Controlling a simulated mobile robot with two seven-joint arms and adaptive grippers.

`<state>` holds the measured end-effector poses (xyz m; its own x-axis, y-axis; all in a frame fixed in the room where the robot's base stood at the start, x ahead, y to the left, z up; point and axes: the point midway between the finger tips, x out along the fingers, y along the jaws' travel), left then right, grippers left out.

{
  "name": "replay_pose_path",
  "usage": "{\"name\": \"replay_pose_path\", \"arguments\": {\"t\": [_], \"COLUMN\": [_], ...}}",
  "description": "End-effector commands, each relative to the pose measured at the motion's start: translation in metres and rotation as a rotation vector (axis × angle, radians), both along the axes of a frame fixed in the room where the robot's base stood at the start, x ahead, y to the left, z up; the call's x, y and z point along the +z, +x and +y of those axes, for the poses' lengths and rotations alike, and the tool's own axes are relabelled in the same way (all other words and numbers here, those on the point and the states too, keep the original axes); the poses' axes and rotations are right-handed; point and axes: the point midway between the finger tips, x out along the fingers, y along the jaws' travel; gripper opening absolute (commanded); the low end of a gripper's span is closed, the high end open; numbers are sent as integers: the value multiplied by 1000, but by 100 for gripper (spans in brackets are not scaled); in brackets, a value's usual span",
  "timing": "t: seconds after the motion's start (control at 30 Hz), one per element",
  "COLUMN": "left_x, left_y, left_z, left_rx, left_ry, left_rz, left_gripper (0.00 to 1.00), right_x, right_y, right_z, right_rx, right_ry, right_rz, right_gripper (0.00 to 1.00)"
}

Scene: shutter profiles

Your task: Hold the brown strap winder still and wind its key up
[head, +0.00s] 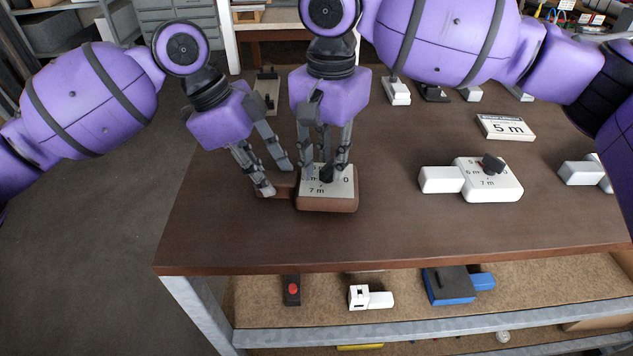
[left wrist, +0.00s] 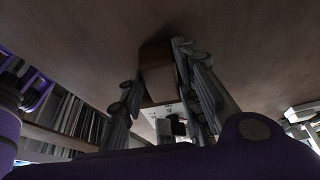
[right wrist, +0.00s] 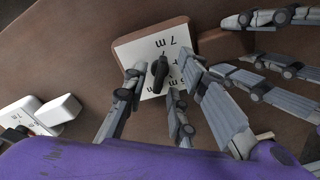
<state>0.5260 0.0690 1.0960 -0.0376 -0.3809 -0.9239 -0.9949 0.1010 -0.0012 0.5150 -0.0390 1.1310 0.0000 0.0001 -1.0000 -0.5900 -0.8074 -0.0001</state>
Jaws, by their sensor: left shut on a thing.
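The brown strap winder (head: 328,203) lies near the left end of the table, its side block pointing left and a white scale plate on top. Its black key (right wrist: 160,74) stands on the plate, partly hidden by fingers in the head view. My left gripper (head: 276,179) is shut on the winder's brown side block (left wrist: 155,57), with fingers on both sides of it. My right gripper (head: 326,173) is above the plate, fingers pointing down around the key. In the right wrist view gaps show between the key and these open fingers.
A white winder (head: 490,181) with a black key lies right of the brown one, near a "5 m" sign (head: 506,127). Another white unit (head: 581,172) is at the right. Several small devices stand along the back. A lower shelf holds a blue device (head: 447,287).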

Motion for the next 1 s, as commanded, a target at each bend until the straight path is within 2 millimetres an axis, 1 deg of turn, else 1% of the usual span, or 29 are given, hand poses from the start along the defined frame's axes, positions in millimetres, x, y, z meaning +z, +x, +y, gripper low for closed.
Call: {"name": "replay_pose_path", "arguments": {"t": [0.07, 0.2, 0.23, 0.27, 0.47, 0.53, 0.57, 0.8, 0.9, 1.0], "left_x": [-1, -1, -1, -1, -1, -1, -1, -1, -1, -1], "left_y": [0, 0, 0, 0, 0, 0, 0, 0, 0, 0], "left_z": [0, 0, 0, 0, 0, 0, 0, 0, 0, 0], "left_rx": [1, 1, 1, 1, 1, 1, 1, 0, 0, 0], "left_ry": [0, 0, 0, 0, 0, 0, 0, 1, 1, 1], "left_rz": [1, 1, 1, 1, 1, 1, 1, 1, 1, 1], "left_gripper": [0, 0, 0, 0, 0, 0, 0, 0, 0, 0], "right_x": [0, 0, 0, 0, 0, 0, 0, 0, 1, 1], "right_y": [0, 0, 0, 0, 0, 0, 0, 0, 0, 0], "right_z": [0, 0, 0, 0, 0, 0, 0, 0, 0, 0], "right_rx": [0, 0, 0, 0, 3, 35, 63, 406, 495, 527], "right_ry": [0, 0, 0, 0, 0, 0, 1, 0, 0, -1], "right_rz": [0, 0, 0, 0, 0, 0, 0, 0, 0, -1], "right_gripper": [24, 5, 1, 0, 0, 0, 0, 0, 0, 0]}}
